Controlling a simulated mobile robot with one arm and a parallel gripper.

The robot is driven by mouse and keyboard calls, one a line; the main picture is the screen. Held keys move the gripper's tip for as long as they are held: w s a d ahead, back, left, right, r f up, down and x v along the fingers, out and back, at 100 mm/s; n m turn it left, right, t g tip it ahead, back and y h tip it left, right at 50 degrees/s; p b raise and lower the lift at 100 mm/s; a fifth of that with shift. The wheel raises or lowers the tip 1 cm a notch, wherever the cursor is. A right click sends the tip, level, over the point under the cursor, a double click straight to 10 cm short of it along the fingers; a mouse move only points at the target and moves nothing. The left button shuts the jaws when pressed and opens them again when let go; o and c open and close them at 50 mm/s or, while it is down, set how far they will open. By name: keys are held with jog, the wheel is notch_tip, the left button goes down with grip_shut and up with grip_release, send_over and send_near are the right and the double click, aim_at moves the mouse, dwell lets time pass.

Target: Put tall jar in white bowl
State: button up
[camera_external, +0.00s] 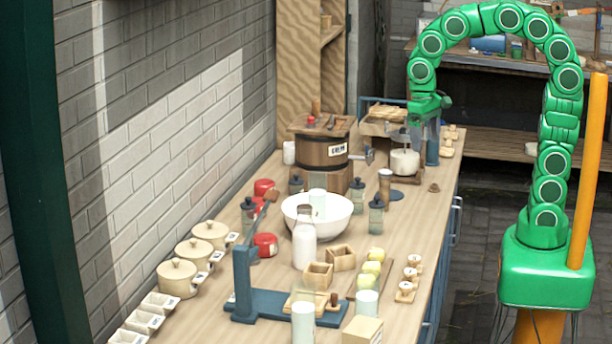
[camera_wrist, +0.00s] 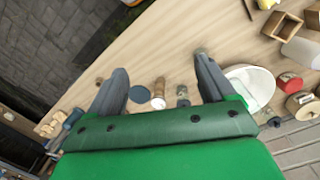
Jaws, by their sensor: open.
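The white bowl (camera_external: 340,222) stands mid-table, also at the right in the wrist view (camera_wrist: 242,73). A pale glass-like cylinder (camera_external: 317,203) shows at the bowl; I cannot tell whether it is inside or behind. A white bottle-like jar (camera_external: 304,245) stands in front of the bowl. A slim brown and white container (camera_external: 385,187) stands farther back; it shows between my fingers in the wrist view (camera_wrist: 158,92). I cannot tell which is the tall jar. My gripper (camera_external: 423,145) is open and empty, pointing down near the table's right edge, its fingers wide apart (camera_wrist: 161,85).
Grey dark-lidded jars (camera_external: 376,216) stand right of the bowl. A wooden barrel churn (camera_external: 323,152) and a white pot (camera_external: 404,162) stand behind. A blue press stand (camera_external: 268,303), wooden boxes and glasses crowd the front. Some bare tabletop lies along the right edge.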

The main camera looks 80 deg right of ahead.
jog(key=s+d+f+n, duration=0.1)
jog(key=s+f+n, duration=0.1)
jog(key=s, duration=0.8)
jog(key=s+f+n, duration=0.3)
jog(key=s, duration=0.7)
jog(key=shift+d+n+g, duration=0.3)
jog(key=shift+d+g, duration=0.05)
jog(key=shift+g, duration=0.05)
